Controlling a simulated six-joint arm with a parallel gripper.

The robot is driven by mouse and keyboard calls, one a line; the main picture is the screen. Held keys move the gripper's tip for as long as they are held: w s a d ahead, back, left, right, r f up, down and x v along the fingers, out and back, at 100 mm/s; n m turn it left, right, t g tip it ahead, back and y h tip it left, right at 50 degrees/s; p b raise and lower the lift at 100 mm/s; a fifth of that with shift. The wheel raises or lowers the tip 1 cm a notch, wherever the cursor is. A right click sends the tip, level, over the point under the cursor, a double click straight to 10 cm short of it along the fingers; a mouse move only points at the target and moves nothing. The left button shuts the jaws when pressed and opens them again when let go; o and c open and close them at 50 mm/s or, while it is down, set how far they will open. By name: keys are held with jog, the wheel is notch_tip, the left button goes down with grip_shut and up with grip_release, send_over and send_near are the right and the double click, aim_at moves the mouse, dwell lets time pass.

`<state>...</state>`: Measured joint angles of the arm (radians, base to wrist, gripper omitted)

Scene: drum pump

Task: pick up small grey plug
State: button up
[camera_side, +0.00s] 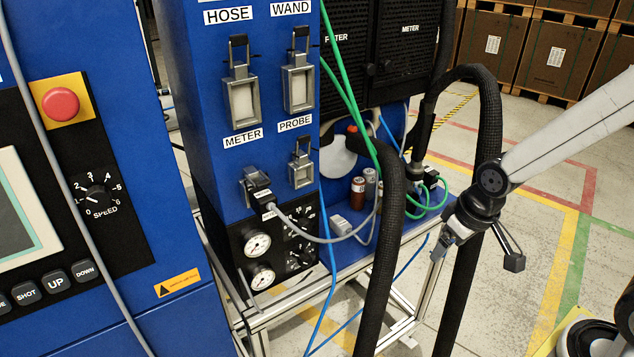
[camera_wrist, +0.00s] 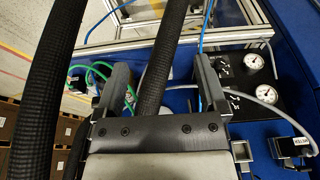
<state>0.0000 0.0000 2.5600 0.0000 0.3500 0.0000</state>
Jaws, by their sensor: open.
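A small light-grey plug (camera_side: 340,225) lies on the blue shelf, below and right of the PROBE socket, with a grey cable nearby. I cannot make it out in the wrist view, where my gripper and a black hose cover much of the shelf.
Thick black hoses (camera_side: 388,235) stand between the plug and my gripper. Red and grey cylinders (camera_side: 357,192) stand behind the plug. The PROBE socket (camera_side: 301,165) looks empty; a black plug (camera_side: 259,190) sits at the METER socket. Green cables (camera_side: 428,207) and gauges (camera_side: 257,244) flank the shelf.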

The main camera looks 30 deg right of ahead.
jog(key=g, duration=0.2)
send_over(344, 224)
jog(key=s, duration=0.1)
notch_tip(344, 224, down, 11)
jog(key=shift+r, duration=0.15)
jog(key=shift+w+f+g, duration=0.3)
jog(key=shift+w+f, duration=0.15)
jog(key=shift+f, duration=0.2)
jog(key=shift+f, duration=1.3)
